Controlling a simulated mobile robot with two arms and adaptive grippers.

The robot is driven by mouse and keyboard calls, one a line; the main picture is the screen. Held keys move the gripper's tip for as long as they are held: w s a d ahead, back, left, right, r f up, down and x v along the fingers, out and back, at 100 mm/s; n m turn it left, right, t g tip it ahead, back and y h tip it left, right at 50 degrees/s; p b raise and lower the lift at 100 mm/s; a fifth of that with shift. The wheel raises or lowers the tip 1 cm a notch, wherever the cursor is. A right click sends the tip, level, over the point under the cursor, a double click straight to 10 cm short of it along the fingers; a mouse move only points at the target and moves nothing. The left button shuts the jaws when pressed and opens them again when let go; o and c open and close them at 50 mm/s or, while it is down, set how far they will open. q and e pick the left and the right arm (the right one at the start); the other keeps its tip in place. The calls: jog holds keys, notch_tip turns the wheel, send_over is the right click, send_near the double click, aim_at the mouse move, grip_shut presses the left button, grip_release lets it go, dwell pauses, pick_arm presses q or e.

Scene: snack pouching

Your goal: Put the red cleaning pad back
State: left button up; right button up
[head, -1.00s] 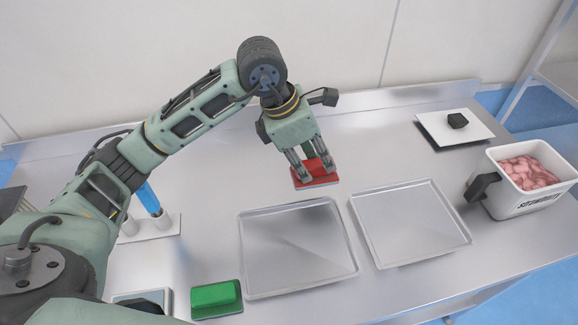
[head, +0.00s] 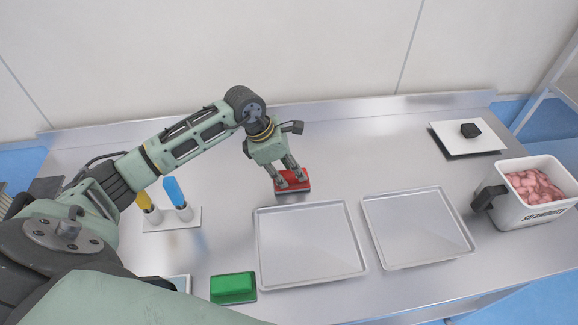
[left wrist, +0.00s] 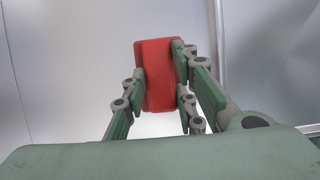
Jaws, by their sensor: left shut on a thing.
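The red cleaning pad (head: 295,187) is at the back middle of the metal table, just behind the left of two shallow trays. My left gripper (head: 291,174) comes down on it from above and is shut on it. In the left wrist view the pad (left wrist: 158,60) sits between the fingers of my left gripper (left wrist: 160,88), which touch its two long sides. A dark edge shows around the pad's lower side in the head view. I cannot tell whether it rests on something or is just above it. My right gripper is out of view.
Two empty metal trays, left (head: 310,244) and right (head: 417,228), fill the middle. A green pad (head: 233,286) lies at the front left. A holder (head: 172,222) with yellow and blue tools stands left. A white tub (head: 528,194) and a white board (head: 452,143) are right.

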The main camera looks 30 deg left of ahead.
pick_arm(q)
jog(key=shift+f+b, duration=0.2)
jog(key=shift+b, duration=0.15)
jog(key=o, duration=1)
jog(key=shift+o, duration=0.2)
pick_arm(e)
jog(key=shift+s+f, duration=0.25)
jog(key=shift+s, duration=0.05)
